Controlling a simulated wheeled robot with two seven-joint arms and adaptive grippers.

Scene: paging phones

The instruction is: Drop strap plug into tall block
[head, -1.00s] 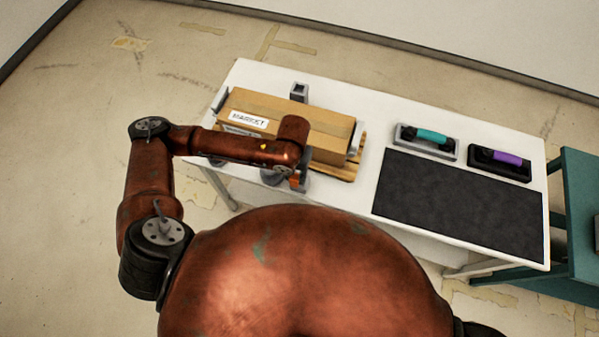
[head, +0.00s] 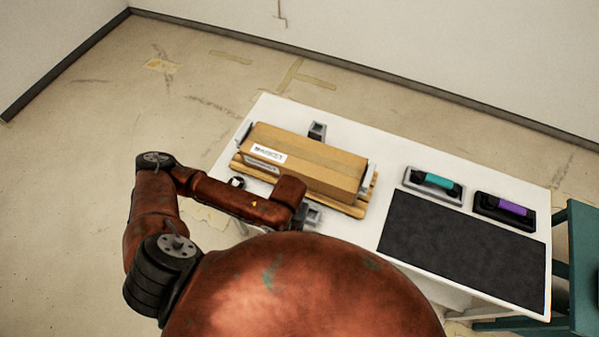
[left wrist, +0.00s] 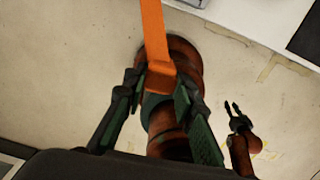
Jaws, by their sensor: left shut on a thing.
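My left gripper (left wrist: 160,82) is shut on the orange strap plug (left wrist: 161,75), with its strap running up out of the left wrist view. In the head view my left arm reaches to the table's front edge, and the gripper and plug are hidden under the wrist. A grey block with a dark opening (head: 317,130) stands behind the carton. Another grey block (head: 311,214) stands at the front edge, beside my wrist and partly covered. I cannot tell which is the tall block. My right gripper (left wrist: 233,108) appears small and open in the left wrist view, empty.
A labelled carton (head: 310,160) lies on a wooden pallet (head: 345,208) between grey end brackets. A small white-and-black part (head: 236,183) is at the left front.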

